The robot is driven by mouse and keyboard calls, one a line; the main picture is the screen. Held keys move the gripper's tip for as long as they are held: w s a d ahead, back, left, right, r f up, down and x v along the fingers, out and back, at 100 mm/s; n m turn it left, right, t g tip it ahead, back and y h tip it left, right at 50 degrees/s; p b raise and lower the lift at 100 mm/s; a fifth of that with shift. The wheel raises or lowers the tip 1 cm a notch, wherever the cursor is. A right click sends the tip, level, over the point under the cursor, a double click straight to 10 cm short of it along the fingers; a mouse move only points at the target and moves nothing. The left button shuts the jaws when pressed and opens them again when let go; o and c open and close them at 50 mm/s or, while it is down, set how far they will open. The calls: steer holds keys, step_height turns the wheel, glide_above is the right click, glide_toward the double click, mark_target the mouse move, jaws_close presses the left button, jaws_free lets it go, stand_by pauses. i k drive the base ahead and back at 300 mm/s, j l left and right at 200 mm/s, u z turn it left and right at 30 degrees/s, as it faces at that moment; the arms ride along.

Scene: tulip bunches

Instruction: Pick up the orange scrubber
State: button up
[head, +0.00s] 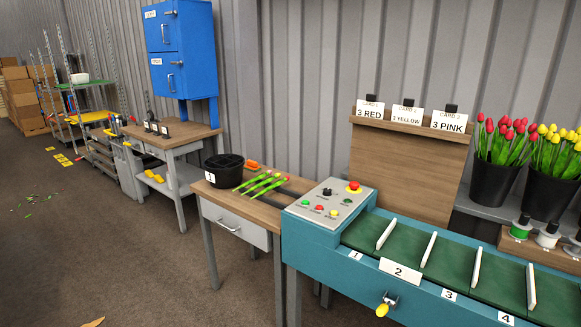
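A small orange object (253,165), which looks like the scrubber, lies at the back of the small wooden table (218,199), close to the wall. It is right of a black pot (224,170) labelled 1 and behind several green stems (262,184). It is small in this view, so its exact shape is hard to tell. My gripper is not in view.
A teal conveyor (420,292) with numbered sections and a button panel (331,200) adjoins the table on the right. A workbench (170,142) under a blue cabinet (181,50) stands to the left. The brown floor (120,250) at the front left is mostly clear.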

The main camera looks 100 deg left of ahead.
mark_target(252, 166)
steer(key=u, duration=3.4)
steer(key=i+l+u, duration=0.1)
steer(key=i+u, duration=0.15)
steer(key=i, duration=1)
